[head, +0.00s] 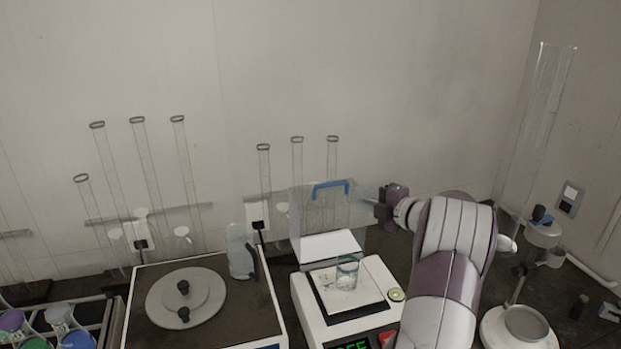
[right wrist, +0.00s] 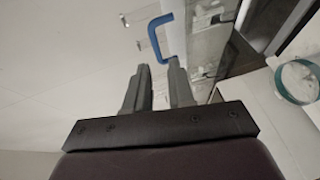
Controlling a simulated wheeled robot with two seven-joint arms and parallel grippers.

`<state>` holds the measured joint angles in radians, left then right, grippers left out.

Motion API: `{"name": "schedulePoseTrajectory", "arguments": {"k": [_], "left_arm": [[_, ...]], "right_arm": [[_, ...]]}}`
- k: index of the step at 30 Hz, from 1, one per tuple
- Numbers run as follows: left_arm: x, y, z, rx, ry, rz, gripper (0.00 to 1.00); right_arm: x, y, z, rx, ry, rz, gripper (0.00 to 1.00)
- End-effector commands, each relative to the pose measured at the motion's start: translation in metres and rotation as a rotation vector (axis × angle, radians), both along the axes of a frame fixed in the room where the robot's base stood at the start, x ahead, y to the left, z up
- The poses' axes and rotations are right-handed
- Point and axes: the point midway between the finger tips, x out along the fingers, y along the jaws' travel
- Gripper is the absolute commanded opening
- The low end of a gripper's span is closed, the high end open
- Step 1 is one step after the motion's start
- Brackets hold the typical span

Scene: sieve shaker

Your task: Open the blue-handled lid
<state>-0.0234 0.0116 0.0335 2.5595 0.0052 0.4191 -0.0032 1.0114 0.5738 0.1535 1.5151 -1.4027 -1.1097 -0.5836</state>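The blue handle (head: 331,186) is a bracket-shaped bar at the top of a clear box (head: 360,236) behind the white balance. The lid's clear panel is hard to make out, and I cannot tell its angle. My right gripper (head: 376,208) is just right of the handle in the head view, with its fingers small and partly unclear. In the right wrist view, the two grey fingers (right wrist: 158,66) are apart with nothing between them. The blue handle (right wrist: 154,38) lies just beyond their tips, outside the grip. My left gripper is not in view.
The white balance (head: 309,309) carries a glass beaker (head: 347,275). A dark-topped device with a round grey disc (head: 186,296) stands left. Tall glass tubes (head: 190,180) stand along the wall. A stand with a cup (head: 543,234) is at right, beyond my right arm.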

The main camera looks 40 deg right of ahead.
Motion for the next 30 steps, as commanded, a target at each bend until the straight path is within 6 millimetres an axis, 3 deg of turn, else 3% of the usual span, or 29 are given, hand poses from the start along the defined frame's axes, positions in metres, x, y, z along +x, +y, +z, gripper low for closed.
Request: {"name": "schedulePoseTrajectory", "arguments": {"k": [4,9,15,21,30], "left_arm": [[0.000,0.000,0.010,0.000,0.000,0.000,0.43],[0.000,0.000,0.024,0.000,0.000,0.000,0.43],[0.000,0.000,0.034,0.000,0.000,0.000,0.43],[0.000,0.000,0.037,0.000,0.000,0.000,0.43],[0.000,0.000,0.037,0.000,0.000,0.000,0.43]], "right_arm": [[0.024,0.004,0.001,-0.011,-0.003,0.006,0.23],[0.069,0.008,-0.006,-0.008,-0.003,0.005,0.23],[0.105,0.011,-0.014,-0.007,-0.003,0.001,0.23],[0.120,0.012,-0.018,-0.007,-0.003,0.000,0.23],[0.123,0.012,-0.019,-0.007,-0.003,-0.001,0.23]]}}
